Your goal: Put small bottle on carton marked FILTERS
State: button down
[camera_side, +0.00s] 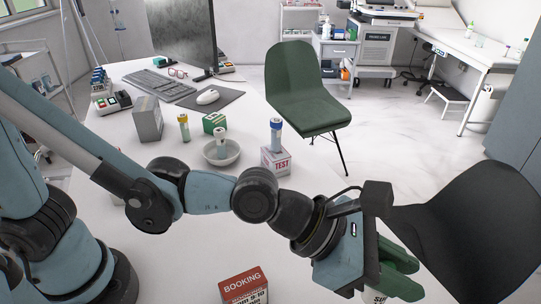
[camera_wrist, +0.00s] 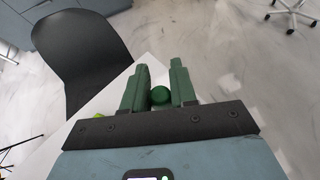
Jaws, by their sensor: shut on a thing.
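My gripper (camera_side: 398,268) is at the lower right in the side view, near the table's edge. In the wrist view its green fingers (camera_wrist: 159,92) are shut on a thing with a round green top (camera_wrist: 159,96). I take it for the small bottle; its body is hidden. No lettering FILTERS is readable in either view.
A blue-capped bottle (camera_side: 276,134) stands on the TEST carton (camera_side: 276,162). A yellow-capped bottle (camera_side: 184,128) and a grey box (camera_side: 148,119) stand nearby. The BOOKING carton (camera_side: 243,286) is at the front. A dark chair (camera_side: 470,235) stands at right.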

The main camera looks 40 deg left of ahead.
jog(key=w+a+r+n+t+y, duration=0.3)
jog(key=w+a+n+t, duration=0.15)
jog(key=w+a, duration=1.05)
jog(key=w+a+r+n+t+y, duration=0.1)
jog(key=w+a+n+y, duration=0.15)
jog(key=a, duration=0.75)
jog(key=w+a+r+n+y, duration=0.15)
jog(key=w+a, duration=0.25)
jog(key=a, duration=0.5)
jog(key=s+a+r+n+y, duration=0.2)
jog(key=s+a+n+y, duration=0.1)
jog(key=a, duration=0.9)
jog(key=s+a+r+n+y, duration=0.1)
jog(key=s+a+n+y, duration=0.2)
jog(key=a, duration=0.9)
jog(key=s+a+r+n+y, duration=0.2)
jog(key=a+y, duration=0.1)
jog(key=a, duration=0.8)
jog(key=s+a+f, duration=0.4)
jog(key=a+f, duration=0.7)
jog(key=shift+a+g, duration=0.35)
jog(key=shift+a, duration=0.05)
jog(key=shift+n, duration=0.25)
